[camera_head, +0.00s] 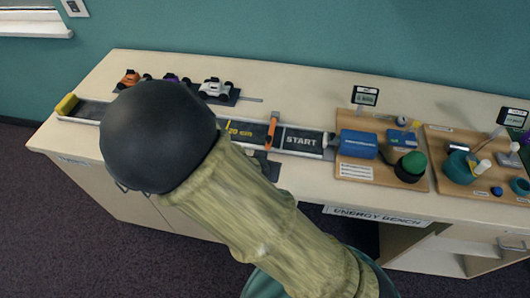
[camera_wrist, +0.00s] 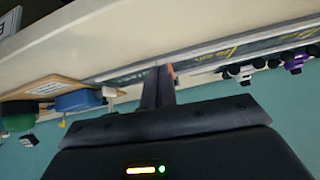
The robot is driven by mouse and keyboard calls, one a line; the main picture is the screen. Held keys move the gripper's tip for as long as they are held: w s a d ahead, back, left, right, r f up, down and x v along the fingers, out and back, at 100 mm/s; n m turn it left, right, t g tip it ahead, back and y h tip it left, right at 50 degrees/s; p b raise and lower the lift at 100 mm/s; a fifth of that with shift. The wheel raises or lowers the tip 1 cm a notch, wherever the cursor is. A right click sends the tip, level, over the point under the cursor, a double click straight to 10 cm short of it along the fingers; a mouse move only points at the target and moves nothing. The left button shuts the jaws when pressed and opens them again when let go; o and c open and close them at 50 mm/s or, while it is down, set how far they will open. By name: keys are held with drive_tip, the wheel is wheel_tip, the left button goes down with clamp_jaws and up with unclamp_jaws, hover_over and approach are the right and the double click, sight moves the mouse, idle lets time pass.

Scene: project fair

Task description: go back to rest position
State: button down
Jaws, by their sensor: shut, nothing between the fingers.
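My gripper (camera_wrist: 158,78) shows in the wrist view with its dark fingers together and nothing between them. It is in front of the bench's track, and the orange gate (camera_wrist: 171,72) shows just beside the fingertips; I cannot tell whether they touch. In the head view my sleeved arm with its black round joint covers the middle of the bench (camera_head: 320,85) and hides most of the gripper. The orange gate (camera_head: 272,130) stands across the track (camera_head: 302,141) beside the START mark there.
Several toy cars, one of them white (camera_head: 216,88), stand behind the track. Wooden boards with a blue block (camera_head: 358,144), a green-topped part (camera_head: 413,163) and a teal cup (camera_head: 460,166) lie at the right. A teal wall (camera_head: 300,30) rises behind. Dark floor (camera_head: 60,220) is clear in front.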

drive_tip(key=shift+s, duration=0.1)
idle(0.5)
drive_tip(key=shift+s+d+g, duration=0.1)
drive_tip(key=shift+d+g, duration=0.3)
drive_tip(key=shift+d, duration=0.1)
drive_tip(key=s+d+r+n+g+y+p, duration=0.1)
drive_tip(key=s+d+r+n+g+p, duration=0.1)
drive_tip(key=s+d+r, duration=0.5)
drive_tip(key=d+r+n+g, duration=0.1)
drive_tip(key=d+r+g, duration=0.1)
drive_tip(key=d+r, duration=0.2)
drive_tip(key=shift+s+d+g+y, duration=0.2)
drive_tip(key=shift+d+g+y, duration=0.2)
drive_tip(key=shift+d, duration=1.25)
drive_tip(key=shift+r, duration=0.1)
